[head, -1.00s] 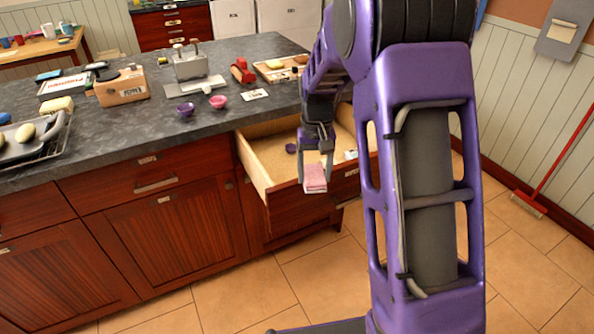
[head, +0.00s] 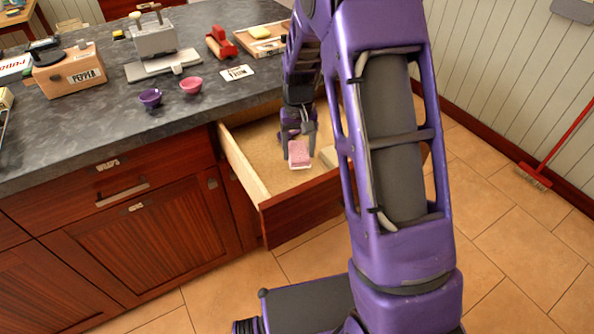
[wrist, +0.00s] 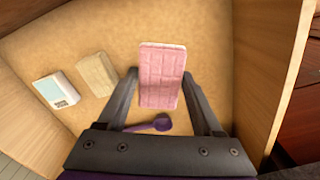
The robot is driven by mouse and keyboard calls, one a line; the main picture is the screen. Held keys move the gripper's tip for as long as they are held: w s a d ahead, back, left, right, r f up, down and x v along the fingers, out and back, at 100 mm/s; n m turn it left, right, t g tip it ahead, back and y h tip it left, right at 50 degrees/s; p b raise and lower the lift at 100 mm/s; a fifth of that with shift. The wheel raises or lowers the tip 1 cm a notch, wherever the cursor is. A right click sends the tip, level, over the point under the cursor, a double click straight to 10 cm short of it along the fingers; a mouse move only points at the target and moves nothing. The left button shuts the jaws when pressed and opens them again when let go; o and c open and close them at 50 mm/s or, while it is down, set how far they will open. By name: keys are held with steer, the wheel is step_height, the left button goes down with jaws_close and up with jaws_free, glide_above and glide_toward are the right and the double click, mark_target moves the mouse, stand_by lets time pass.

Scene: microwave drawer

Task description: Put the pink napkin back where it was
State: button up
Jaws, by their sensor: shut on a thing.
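The pink napkin (head: 299,153) is a small folded pink block with a pale edge. My gripper (head: 297,140) is shut on it, over the open drawer (head: 235,160). In the wrist view the napkin (wrist: 161,75) stands out between the two fingertips of my gripper (wrist: 160,85), above the drawer's tan floor (wrist: 105,30). I cannot tell whether the napkin touches the drawer floor.
In the drawer lie a purple spoon (wrist: 155,125), a beige block (wrist: 97,74) and a white-and-blue box (wrist: 56,89). Free drawer floor shows around the napkin.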

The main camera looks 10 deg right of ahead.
mark_target(299, 178)
steer(key=shift+f+b, duration=0.45)
steer(key=shift+f, duration=3.15)
steer(key=shift+f, duration=0.2)
steer(key=o, duration=1.3)
steer(key=shift+r, duration=0.15)
step_height(299, 178, up, 12)
steer(key=shift+r+p, duration=0.1)
steer(key=shift+p, duration=0.8)
